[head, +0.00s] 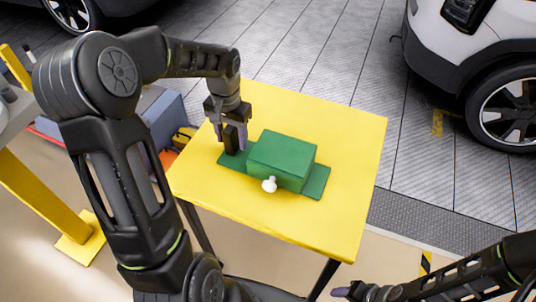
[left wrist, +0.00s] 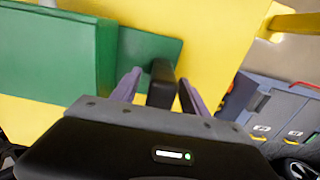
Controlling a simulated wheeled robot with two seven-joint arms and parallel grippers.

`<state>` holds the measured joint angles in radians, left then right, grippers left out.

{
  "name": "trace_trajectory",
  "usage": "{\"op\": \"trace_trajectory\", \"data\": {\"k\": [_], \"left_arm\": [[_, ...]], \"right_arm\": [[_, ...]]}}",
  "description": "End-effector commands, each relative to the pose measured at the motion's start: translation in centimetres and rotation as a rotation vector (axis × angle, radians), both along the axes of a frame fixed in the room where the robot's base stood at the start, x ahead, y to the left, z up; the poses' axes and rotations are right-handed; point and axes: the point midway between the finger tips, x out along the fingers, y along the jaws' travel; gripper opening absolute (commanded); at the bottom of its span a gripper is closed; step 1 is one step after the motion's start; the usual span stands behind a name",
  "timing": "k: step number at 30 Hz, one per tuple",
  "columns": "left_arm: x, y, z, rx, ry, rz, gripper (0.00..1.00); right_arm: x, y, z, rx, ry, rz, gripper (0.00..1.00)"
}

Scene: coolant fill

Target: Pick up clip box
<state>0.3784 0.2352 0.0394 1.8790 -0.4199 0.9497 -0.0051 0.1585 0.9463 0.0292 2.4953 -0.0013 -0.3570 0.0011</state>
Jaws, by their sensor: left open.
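A green box (head: 282,160) sits on a flat green plate (head: 315,183) on the yellow table (head: 352,150). A small white knob (head: 269,184) shows at the box's near side. A dark upright block (head: 234,143) stands at the plate's left end; I cannot tell whether it or the green box is the clip box. My left gripper (head: 236,136) points down over this block. In the left wrist view the dark block (left wrist: 162,85) is between the open fingers, with gaps at both sides. My right gripper (head: 345,292) is low at the bottom edge, only partly seen, away from the table.
The table's right and front parts are clear. A grey-blue case (head: 165,112) stands on the floor left of the table. A white car (head: 475,55) is at the upper right. A yellow post (head: 42,205) stands at the left.

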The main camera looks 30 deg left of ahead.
Motion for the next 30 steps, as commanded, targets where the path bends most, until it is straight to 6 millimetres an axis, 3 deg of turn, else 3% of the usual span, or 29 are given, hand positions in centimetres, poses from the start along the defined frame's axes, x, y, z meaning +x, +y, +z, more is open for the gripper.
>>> {"op": "trace_trajectory", "data": {"k": [14, 30], "left_arm": [[0.02, 0.0, 0.05, 0.0, 0.0, 0.0, 0.52], [0.02, 0.0, 0.05, 0.0, 0.0, 0.0, 0.08]], "right_arm": [[0.0, 0.0, -0.01, 0.0, 0.0, 0.0, 0.53], [0.0, 0.0, -0.01, 0.0, 0.0, 0.0, 0.53]]}}
